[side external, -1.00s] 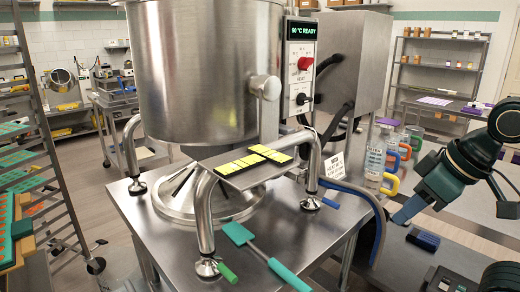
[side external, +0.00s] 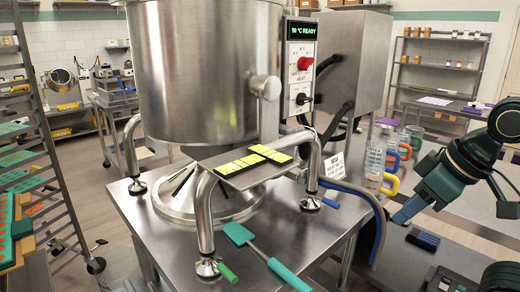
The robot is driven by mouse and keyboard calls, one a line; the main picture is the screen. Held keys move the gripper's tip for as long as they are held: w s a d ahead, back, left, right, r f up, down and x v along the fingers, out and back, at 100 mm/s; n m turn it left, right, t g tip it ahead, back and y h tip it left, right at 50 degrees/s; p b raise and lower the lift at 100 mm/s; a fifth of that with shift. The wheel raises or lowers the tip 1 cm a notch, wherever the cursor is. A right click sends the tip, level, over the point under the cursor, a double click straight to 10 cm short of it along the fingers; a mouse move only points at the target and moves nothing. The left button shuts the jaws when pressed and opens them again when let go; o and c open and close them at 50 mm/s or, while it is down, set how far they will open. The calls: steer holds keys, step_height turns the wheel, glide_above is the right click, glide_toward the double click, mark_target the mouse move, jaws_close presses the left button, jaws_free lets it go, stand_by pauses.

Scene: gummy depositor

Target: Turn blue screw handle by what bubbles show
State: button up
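The blue screw handle (side external: 329,203) sticks out at the foot (side external: 311,204) of the right front leg of the steel depositor (side external: 200,80). A green screw handle (side external: 227,273) is at the near leg's foot. My gripper (side external: 400,216) is at the right, well apart from the blue handle and beyond the hose. Its fingers cannot be made out clearly.
A teal spatula (side external: 255,248) lies on the steel table (side external: 150,228) near its front edge. A blue hose (side external: 375,215) curves down between the blue handle and my arm. Jugs with coloured handles (side external: 375,165) stand behind. A display reads 90 °C READY.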

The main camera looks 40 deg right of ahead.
steer(key=shift+o, duration=0.6)
steer(key=g+h, duration=0.2)
steer(key=g, duration=0.4)
glide_above(331, 202)
steer(key=a, duration=0.3)
step_height(331, 202, down, 6)
steer(key=shift+d+r, duration=0.1)
steer(key=shift+r, duration=0.05)
steer(key=d+f, duration=0.1)
steer(key=f, duration=0.8)
steer(key=d+f, duration=0.1)
steer(key=f, duration=0.3)
steer(key=shift+d+f, duration=0.3)
